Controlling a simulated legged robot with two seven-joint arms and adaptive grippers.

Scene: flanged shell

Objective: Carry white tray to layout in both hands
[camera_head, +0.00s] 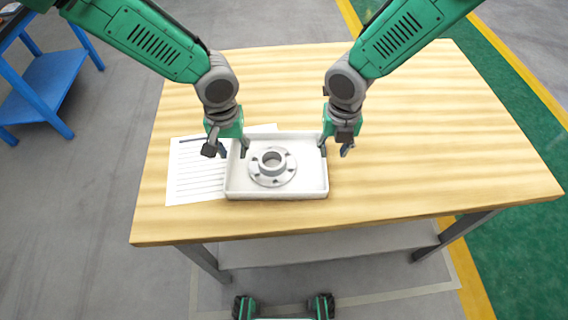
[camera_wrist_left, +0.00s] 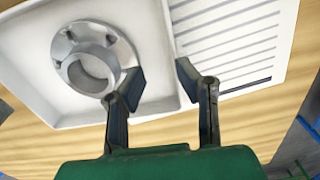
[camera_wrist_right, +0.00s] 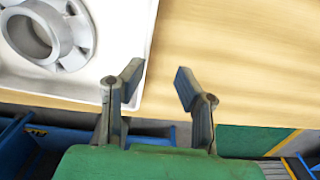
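The white tray (camera_head: 312,186) sits on the wooden table, its left part over a lined paper sheet (camera_head: 190,183). My left gripper (camera_head: 233,150) is open at the tray's left wall. In the left wrist view its fingers (camera_wrist_left: 160,78) are spread, one over the tray's inside, the other beyond the wall over the sheet. My right gripper (camera_head: 335,149) is open at the right wall. In the right wrist view its fingers (camera_wrist_right: 158,82) are apart, one near the rim, the other over bare table.
The wooden table (camera_head: 430,140) is clear to the right of the tray. The tray stands near the table's front edge. A blue stand (camera_head: 50,85) is on the floor at the far left. A green floor strip (camera_head: 520,100) with yellow lines runs along the right.

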